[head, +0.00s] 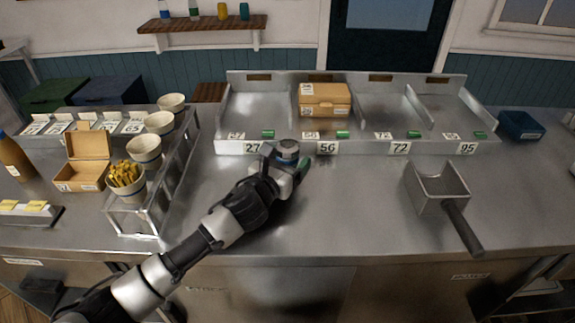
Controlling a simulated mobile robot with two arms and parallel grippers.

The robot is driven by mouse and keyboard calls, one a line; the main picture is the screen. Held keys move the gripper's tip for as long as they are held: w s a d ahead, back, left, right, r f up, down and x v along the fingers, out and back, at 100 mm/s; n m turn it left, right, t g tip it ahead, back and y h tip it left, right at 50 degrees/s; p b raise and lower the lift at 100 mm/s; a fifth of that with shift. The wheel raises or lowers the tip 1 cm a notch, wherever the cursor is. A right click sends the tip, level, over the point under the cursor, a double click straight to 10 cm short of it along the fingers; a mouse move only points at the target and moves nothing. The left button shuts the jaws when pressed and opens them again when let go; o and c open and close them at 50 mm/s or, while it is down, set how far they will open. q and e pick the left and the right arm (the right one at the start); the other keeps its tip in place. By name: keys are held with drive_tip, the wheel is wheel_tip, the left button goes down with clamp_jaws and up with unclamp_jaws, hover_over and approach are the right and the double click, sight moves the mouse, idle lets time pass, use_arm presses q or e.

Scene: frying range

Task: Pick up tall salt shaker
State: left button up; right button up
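My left arm reaches in from the bottom left. Its gripper (285,165) is over the middle of the steel counter, in front of the compartment tray. A short stretch of a round, silver-topped shaker (288,149) with a dark band shows at the gripper, between its finger parts. It looks upright. Its lower part is hidden by the gripper, so its height does not show. I cannot tell whether the fingers touch it or only stand around it. My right gripper is not in view.
A long steel tray (345,148) with numbered tags runs behind the gripper, with a closed carton (324,94) in it. A metal scoop (437,190) lies at right. At left stand a cup of fries (125,180), an open carton (80,177) and a bottle (14,158).

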sight(281, 153)
use_arm(q)
drive_tip(key=c, duration=1.2)
drive_tip(key=shift+r, duration=0.1)
drive_tip(key=shift+r, duration=0.55)
wheel_tip(281, 153, up, 3)
drive_tip(key=shift+f, duration=0.1)
drive_tip(key=s+d+r, duration=0.2)
drive_tip(key=d, duration=0.1)
drive_tip(key=s+d+r, duration=0.2)
drive_tip(key=d, duration=0.1)
drive_tip(key=s+d+r, duration=0.3)
drive_tip(key=shift+d, duration=0.15)
